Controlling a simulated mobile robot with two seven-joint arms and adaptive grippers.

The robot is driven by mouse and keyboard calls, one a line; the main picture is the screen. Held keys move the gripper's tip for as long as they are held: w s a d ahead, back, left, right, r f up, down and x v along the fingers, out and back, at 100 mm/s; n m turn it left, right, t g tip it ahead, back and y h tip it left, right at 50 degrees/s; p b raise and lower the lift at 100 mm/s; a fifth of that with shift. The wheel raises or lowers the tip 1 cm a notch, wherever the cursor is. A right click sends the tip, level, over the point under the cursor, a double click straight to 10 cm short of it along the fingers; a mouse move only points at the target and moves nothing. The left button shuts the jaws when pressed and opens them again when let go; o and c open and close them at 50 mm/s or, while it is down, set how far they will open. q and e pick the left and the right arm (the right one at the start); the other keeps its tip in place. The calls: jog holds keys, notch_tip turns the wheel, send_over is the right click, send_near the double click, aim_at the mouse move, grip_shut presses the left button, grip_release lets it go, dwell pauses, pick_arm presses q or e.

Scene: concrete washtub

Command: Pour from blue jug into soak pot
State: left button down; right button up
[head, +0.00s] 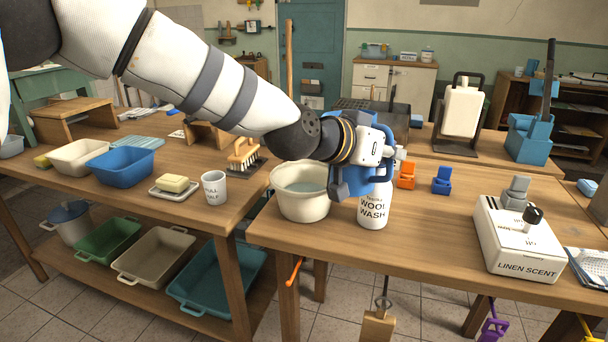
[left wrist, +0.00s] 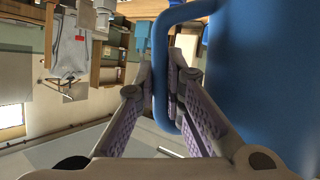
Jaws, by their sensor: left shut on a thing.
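My left gripper (left wrist: 168,95) is shut on the handle (left wrist: 160,75) of the blue jug (left wrist: 262,75), seen close up in the left wrist view. In the head view the left gripper comes in above the front table, and the blue jug (head: 347,184) shows only partly behind and below it. The jug's mouth and contents are hidden. The soak pot (head: 303,206), a cream pot with liquid showing inside, stands on the table just left of the jug. I cannot tell the jug's exact tilt. No pouring stream shows. My right gripper is not in view.
A white wool wash container (head: 373,212) stands below the jug, close to the pot. An orange holder (head: 406,176) and a blue holder (head: 442,181) stand to the right. A white linen scent box (head: 517,245) is farther right. The front middle of the table is clear.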

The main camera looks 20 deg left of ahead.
pick_arm(q)
notch_tip(320, 180, up, 5)
jog(key=shift+r, duration=0.1)
jog(key=shift+d+m+t+y, duration=0.1)
jog(key=shift+m+t+y, duration=0.25)
jog(key=shift+m, duration=0.35)
jog(key=s+a+f+n+t+y, duration=0.1)
jog(key=s+a+f+n+y, duration=0.2)
jog(key=s+a, duration=0.3)
jog(key=s+a+f+n+t+y, duration=0.1)
jog(key=s+a+f+n+y, duration=0.2)
jog(key=s+a+f, duration=0.3)
jog(key=a+y, duration=0.1)
jog(key=a, duration=0.4)
jog(key=shift+f+n, duration=0.15)
jog(key=shift+n, duration=0.15)
jog(key=shift+w+d, duration=0.1)
